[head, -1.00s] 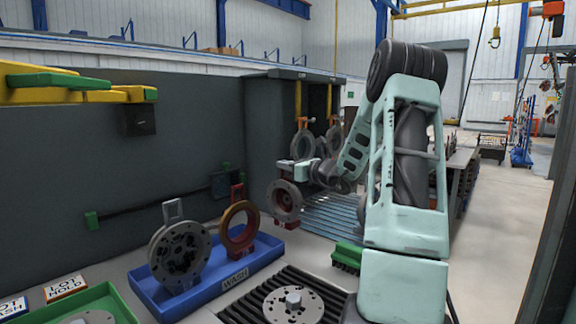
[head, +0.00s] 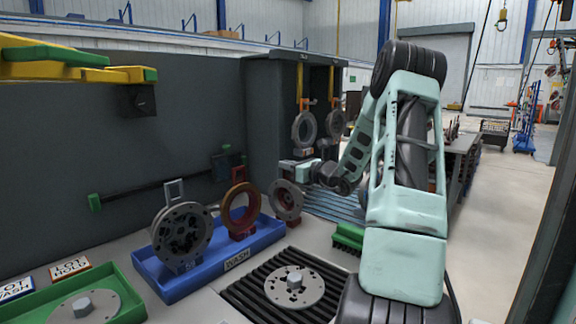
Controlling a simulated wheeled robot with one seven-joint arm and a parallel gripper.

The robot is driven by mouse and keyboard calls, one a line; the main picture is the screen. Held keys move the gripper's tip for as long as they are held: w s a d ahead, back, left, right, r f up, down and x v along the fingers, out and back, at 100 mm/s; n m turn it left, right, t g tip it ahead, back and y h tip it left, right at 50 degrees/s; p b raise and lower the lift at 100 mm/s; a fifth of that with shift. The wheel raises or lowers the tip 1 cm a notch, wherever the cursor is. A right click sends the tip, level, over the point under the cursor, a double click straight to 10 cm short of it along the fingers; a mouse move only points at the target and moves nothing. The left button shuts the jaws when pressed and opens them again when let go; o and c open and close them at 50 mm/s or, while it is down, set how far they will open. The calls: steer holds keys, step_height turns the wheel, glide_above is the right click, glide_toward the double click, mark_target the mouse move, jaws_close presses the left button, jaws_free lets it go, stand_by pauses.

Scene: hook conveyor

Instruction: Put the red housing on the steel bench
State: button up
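My gripper (head: 290,167), small in view, is at the top of a grey-brown round housing with a red foot (head: 286,200) and appears shut on it; its fingertips are hard to make out. The housing hangs upright with its face toward the camera, beyond the blue tray's right end. A reddish-brown ring housing (head: 240,208) with a red handle and foot stands in the blue WASH tray (head: 208,276). A grey flanged housing (head: 181,231) stands left of it. The pale grey bench top (head: 210,303) shows around the tray; I cannot tell whether it is the steel bench.
A black slatted rack (head: 252,301) holds a grey disc (head: 294,286). A green tray (head: 125,292) lies at lower left. A green block (head: 348,236) is near my arm. Ring parts (head: 304,130) hang on hooks in the dark booth opening. A loaded dark table (head: 461,150) stands behind my arm.

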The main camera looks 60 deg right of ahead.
steer(key=o, duration=0.4)
